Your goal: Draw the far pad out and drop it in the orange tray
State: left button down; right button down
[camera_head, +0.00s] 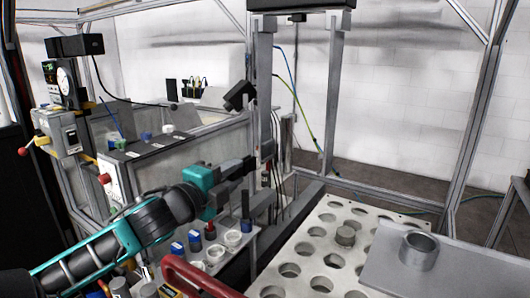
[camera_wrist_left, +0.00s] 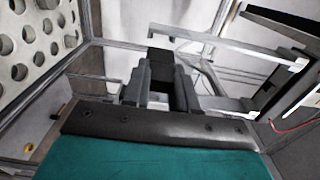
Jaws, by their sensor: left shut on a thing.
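My left gripper (camera_head: 258,182) reaches in beside the lower end of the left upright finger (camera_head: 263,100) of the gantry gripper. In the left wrist view its jaws (camera_wrist_left: 165,75) are shut on a small dark block (camera_wrist_left: 162,57), which looks like a pad. I cannot tell whether the block touches the gantry finger. The other gantry finger (camera_head: 335,90) hangs to the right. Both gantry fingers show as long grey bars (camera_wrist_left: 215,42) in the left wrist view. I do not see the orange tray or my right gripper in either view.
A grey panel (camera_head: 450,268) carries a metal ring (camera_head: 418,250). Small jars (camera_head: 233,240) stand below my left gripper. A red curved bar (camera_head: 200,277) is in front.

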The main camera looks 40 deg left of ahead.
aim_at(230, 176)
pick_arm(q)
jog(key=shift+s+d, duration=0.15)
jog(key=shift+s, duration=1.2)
jog(key=shift+s+d, duration=0.15)
jog(key=shift+s, duration=1.15)
jog(key=shift+f, duration=0.1)
